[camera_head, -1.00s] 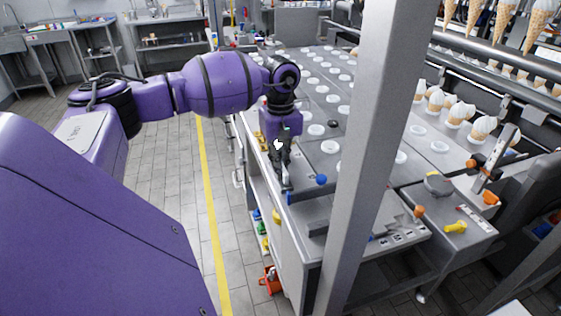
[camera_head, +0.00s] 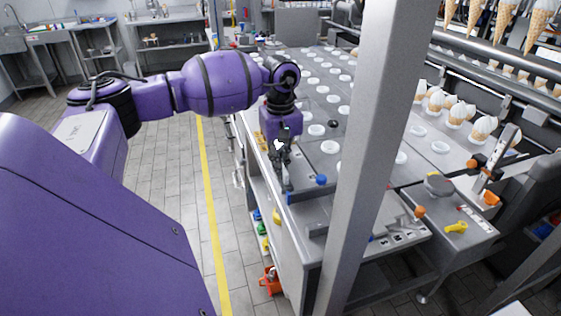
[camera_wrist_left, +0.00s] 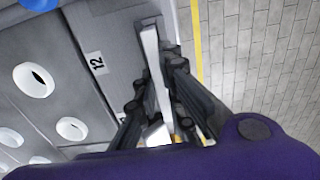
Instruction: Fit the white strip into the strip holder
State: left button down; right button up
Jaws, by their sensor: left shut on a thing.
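My left gripper (camera_head: 286,178) is at the near left edge of the grey machine top, pointing down. In the left wrist view, its dark fingers (camera_wrist_left: 157,85) are shut on the long, thin white strip (camera_wrist_left: 151,55). The strip runs between the fingers towards the grey edge. A narrow grey piece at the strip's far end (camera_wrist_left: 152,22) may be the strip holder; I cannot tell whether the strip sits in it. In the head view, the gripper hides most of the strip. My right gripper is not in view.
A blue knob (camera_head: 321,179) stands just right of the gripper. A label with "12" (camera_wrist_left: 97,63) is on the machine top beside the strip. A grey post (camera_head: 363,150) crosses the head view. Ice-cream cones (camera_head: 457,112) stand at the right.

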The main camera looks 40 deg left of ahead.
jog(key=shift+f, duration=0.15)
pick_arm(q)
jog(key=shift+f+b, duration=0.35)
jog(key=shift+f, duration=0.2)
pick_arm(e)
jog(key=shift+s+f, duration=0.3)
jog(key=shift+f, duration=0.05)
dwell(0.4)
pick_arm(q)
jog(key=shift+r, duration=0.2)
jog(key=shift+r, duration=0.4)
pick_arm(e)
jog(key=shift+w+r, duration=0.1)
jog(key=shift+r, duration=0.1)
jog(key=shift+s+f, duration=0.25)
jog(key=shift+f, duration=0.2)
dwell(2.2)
pick_arm(q)
jog(key=shift+f+b, duration=0.45)
jog(key=shift+f, duration=0.1)
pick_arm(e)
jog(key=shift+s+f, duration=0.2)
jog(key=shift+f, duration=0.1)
pick_arm(q)
jog(key=c, duration=1.8)
grip_release()
jog(key=shift+o, duration=0.2)
